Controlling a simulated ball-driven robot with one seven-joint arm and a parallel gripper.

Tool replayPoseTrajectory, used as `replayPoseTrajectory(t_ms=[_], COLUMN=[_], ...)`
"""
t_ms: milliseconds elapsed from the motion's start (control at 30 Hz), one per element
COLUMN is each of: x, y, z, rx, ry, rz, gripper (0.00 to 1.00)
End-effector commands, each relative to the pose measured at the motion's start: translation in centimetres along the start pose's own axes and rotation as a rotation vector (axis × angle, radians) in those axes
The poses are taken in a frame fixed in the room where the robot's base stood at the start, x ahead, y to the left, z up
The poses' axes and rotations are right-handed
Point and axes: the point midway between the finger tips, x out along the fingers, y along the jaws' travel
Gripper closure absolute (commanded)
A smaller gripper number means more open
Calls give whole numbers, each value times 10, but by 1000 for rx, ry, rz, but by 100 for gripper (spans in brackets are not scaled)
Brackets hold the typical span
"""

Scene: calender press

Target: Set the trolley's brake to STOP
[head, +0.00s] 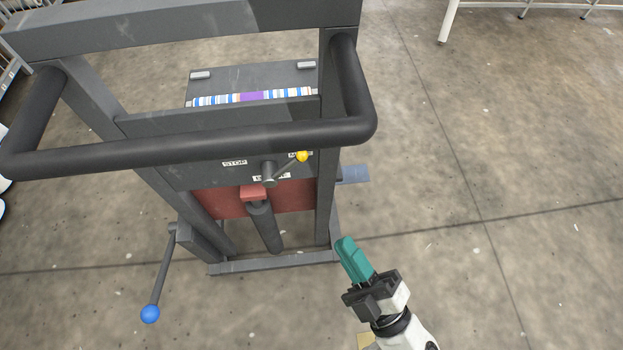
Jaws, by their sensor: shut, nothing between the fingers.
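The trolley (325,215) is a dark grey frame with a thick black push handle (200,143). On its grey panel, a short lever with a yellow knob (302,156) points up and right from a round grey pivot (268,172). A white STOP label (234,162) is left of the pivot. Another label behind the yellow knob and one below the pivot are partly hidden. My gripper (346,246), with teal fingers, is shut and empty. In the picture it is below and right of the lever, apart from it, beside the trolley's lower right corner.
A second lever with a blue knob (150,314) hangs at the trolley's lower left. A red panel (295,198) and a dark cylinder (264,228) are below the labels. A striped roll (250,97) lies behind the handle. The concrete floor (480,200) at right is clear.

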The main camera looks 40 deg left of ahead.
Motion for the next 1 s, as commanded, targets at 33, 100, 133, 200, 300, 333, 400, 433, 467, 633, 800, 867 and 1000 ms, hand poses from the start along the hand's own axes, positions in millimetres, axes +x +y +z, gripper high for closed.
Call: replayPoseTrajectory(t_ms=[33,100,133,200,300,333,400,433,467,633,800,867,1000], x=[0,0,0,0,5,7,15,20,24,58,91,102,122], y=[1,1,1,1,2,2,2,2,2,2,2,2,2], z=[0,0,0,0,0,0,0,0,0,0,0,0,0], rx=[0,0,0,0,0,-1,-1,-1,-1,-1,-1,-1,0], ry=[-1,-2,-2,-2,-2,-1,0,0,0,1,1,0,-1], rz=[1,1,1,2,3,3,4,4,3,4,4,4,3], gripper=[100,100,100,100,100,100,100,100,100,100,100,100,100])
